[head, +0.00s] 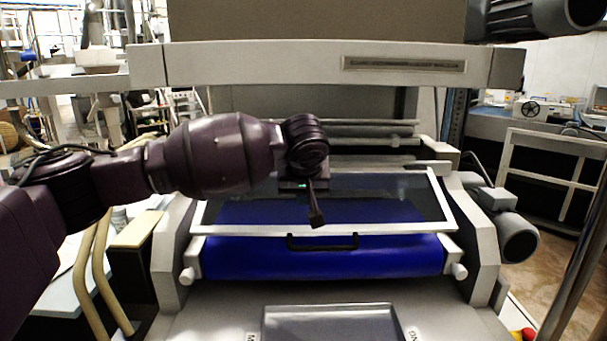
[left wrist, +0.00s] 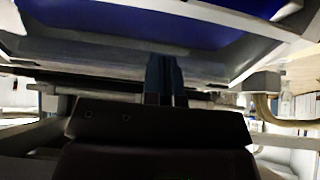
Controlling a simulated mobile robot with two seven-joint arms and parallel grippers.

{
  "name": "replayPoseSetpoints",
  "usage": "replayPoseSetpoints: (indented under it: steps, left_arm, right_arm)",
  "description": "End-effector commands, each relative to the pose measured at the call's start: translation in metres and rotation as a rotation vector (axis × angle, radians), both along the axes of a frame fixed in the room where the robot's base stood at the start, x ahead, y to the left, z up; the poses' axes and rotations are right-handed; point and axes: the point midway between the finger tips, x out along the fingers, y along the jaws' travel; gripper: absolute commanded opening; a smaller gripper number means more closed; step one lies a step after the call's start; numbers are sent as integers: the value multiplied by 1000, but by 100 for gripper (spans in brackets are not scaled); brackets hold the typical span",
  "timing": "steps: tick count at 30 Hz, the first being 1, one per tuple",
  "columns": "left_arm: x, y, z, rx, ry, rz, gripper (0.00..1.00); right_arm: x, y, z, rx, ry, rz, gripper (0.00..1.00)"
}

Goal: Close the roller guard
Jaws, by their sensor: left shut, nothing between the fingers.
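The roller guard (head: 421,227) is a clear panel in a pale frame in the head view. It is tilted over the blue roller (head: 330,258), whose front shows below its front bar. A black handle (head: 323,246) hangs from the middle of that bar. My left gripper (head: 317,222) is shut and empty, fingers pointing down, and overlaps the guard's middle just above the handle. Whether it touches the guard I cannot tell. In the left wrist view the shut fingers (left wrist: 166,80) show below a pale frame edge and a blue surface. My right gripper is not in view.
A grey tray (head: 330,322) lies in front of the roller. A wide grey beam (head: 300,64) crosses above the guard. Pale side housings (head: 172,245) stand on both sides of the roller. An empty cart frame (head: 545,165) stands at the right.

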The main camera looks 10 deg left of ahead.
Motion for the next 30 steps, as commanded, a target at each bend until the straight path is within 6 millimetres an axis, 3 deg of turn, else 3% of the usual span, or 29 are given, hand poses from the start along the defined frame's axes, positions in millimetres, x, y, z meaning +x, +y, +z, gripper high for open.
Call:
replayPoseSetpoints:
  steps: [6, 20, 30]
  left_arm:
    - [-2, 0, -12, 0, 0, 0, 0]
    - [-3, 0, -17, 4, -19, -1, 0]
    - [-5, -1, -48, 31, -180, -2, 0]
  right_arm:
    - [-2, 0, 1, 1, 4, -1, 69]
    - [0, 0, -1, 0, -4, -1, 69]
    - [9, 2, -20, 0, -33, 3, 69]
